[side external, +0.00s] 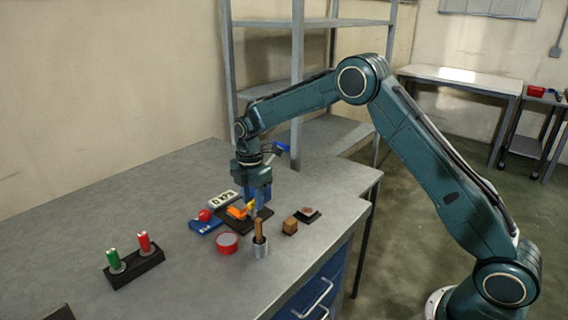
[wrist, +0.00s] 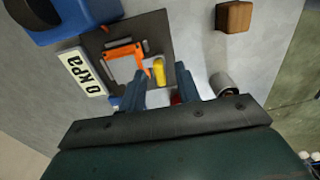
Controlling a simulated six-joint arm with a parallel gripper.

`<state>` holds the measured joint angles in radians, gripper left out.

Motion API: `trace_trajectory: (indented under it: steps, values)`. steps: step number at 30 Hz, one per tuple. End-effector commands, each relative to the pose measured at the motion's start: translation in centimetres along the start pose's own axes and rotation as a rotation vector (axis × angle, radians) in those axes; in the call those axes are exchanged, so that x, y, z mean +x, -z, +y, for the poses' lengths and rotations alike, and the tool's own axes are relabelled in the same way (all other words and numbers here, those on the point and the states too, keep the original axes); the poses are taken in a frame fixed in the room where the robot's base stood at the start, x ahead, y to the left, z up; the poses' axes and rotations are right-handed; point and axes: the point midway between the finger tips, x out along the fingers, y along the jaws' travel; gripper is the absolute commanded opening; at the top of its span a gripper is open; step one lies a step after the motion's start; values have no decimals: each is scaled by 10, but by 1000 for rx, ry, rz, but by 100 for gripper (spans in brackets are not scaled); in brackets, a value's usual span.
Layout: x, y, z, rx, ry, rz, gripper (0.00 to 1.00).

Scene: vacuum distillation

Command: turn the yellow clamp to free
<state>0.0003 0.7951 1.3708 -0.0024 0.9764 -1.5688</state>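The yellow clamp (wrist: 159,72) is a small upright-looking piece on a dark base plate (wrist: 150,27), beside an orange bracket (wrist: 122,53). In the side view the clamp (side external: 250,205) shows small, partly hidden by my gripper (side external: 257,199), which points down over the plate. In the wrist view, the two blue fingers of my gripper (wrist: 160,80) are apart, one on each side of the clamp, with gaps showing between clamp and fingers. The gripper holds nothing.
A black rack (side external: 135,269) holds green and red pieces. The table's back left is clear.

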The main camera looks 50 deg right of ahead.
Motion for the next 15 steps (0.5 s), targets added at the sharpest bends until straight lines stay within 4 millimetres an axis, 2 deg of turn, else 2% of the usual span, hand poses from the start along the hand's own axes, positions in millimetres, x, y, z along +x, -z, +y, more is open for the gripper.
trace_trajectory:
  steps: [5,10,15]
  values:
    - [0,0,0,0,0,0,33]
    - [0,0,0,0,0,0,0]
    - [0,0,0,1,1,0,0]
